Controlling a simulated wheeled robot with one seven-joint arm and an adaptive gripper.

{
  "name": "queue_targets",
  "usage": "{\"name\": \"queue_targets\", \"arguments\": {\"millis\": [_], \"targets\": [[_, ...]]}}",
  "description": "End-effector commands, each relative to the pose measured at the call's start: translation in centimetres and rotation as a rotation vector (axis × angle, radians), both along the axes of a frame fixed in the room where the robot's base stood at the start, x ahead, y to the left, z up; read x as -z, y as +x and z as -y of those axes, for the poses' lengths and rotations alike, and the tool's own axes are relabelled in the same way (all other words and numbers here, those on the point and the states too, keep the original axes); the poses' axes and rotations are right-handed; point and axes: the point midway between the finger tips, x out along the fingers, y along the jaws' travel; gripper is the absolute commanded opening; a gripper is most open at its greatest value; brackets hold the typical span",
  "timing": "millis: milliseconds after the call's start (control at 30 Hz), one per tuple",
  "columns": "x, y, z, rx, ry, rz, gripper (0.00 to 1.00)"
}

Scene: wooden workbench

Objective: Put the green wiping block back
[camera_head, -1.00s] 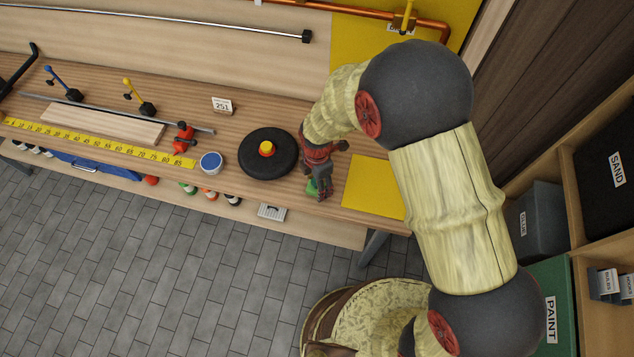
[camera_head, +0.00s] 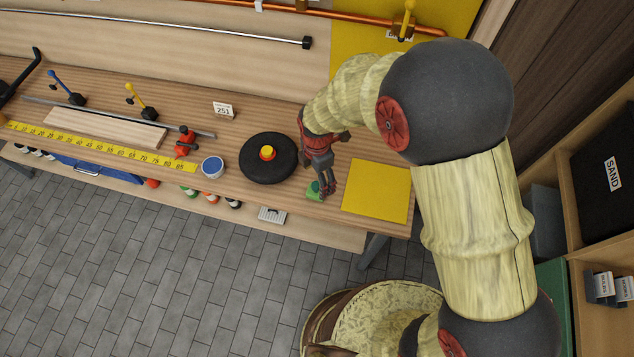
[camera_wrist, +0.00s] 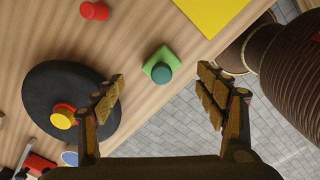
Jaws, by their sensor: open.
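The green wiping block (camera_head: 313,191), a flat green square with a round darker-green knob, lies on the wooden bench near its front edge, just left of the yellow square (camera_head: 376,190). In the wrist view the block (camera_wrist: 155,58) shows whole, ahead of the space between my fingers, with nothing gripping it. My gripper (camera_head: 323,186) hangs over the block in the head view and partly hides it. In the wrist view my gripper (camera_wrist: 162,85) is open and empty, its fingers wide apart. The yellow square is bare where it shows.
A black disc (camera_head: 255,170) with a red and yellow knob sits left of the gripper. A blue-lidded tin (camera_head: 212,167) and a red clamp (camera_head: 185,142) stand farther left. The wrist view shows a red knob (camera_wrist: 94,10) on the bench. The front edge is close to the block.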

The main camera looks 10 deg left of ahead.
Motion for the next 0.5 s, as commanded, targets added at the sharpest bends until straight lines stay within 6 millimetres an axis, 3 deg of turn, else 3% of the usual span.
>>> {"name": "queue_targets", "arguments": {"millis": [33, 200, 500], "targets": [[-1.3, 0.0, 0.0, 0.000, 0.002, 0.002, 0.72], [-4.0, 0.0, 0.0, 0.000, 0.001, 0.001, 0.72], [-5.6, -0.1, 0.0, 0.000, -0.001, -0.001, 0.72]]}}
